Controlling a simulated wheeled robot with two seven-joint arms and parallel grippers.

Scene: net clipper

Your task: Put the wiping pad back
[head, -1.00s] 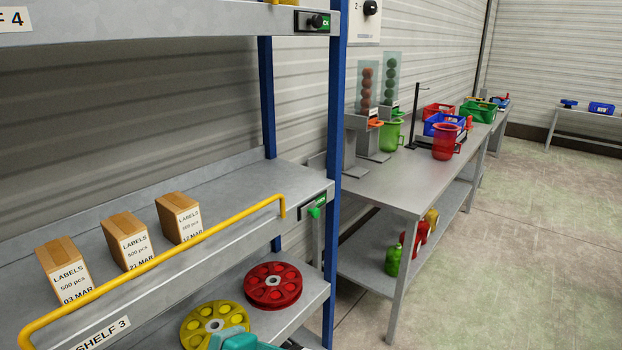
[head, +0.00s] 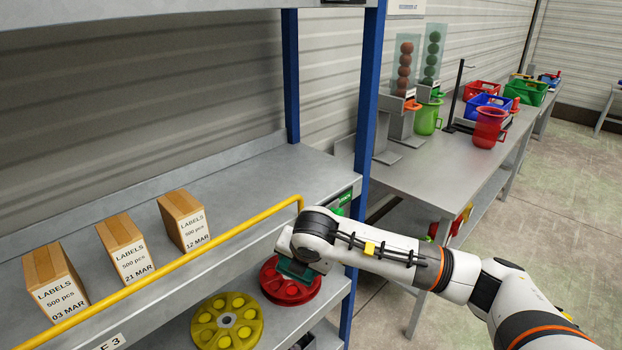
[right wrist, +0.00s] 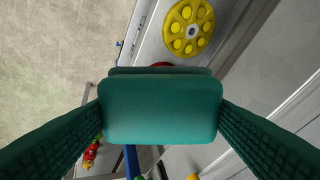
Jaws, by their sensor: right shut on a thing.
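My right arm comes in from the right in the head view, and its gripper (head: 298,268) is beside the shelf unit, in front of the red wheel. In the right wrist view the gripper's two dark green fingers are shut on a teal block, the wiping pad (right wrist: 160,108), one finger on each side. The pad hides much of what is beyond it. In the head view only a little teal shows under the wrist, and I cannot tell pad from fingers there. My left gripper is not in view.
A yellow wheel (head: 228,322) and a red wheel (head: 290,288) lie on the lower shelf. Three label boxes (head: 124,246) stand on the shelf above, behind a yellow rail (head: 190,248). A blue post (head: 367,120) rises near my right arm. A workbench (head: 440,175) with bins stands beyond.

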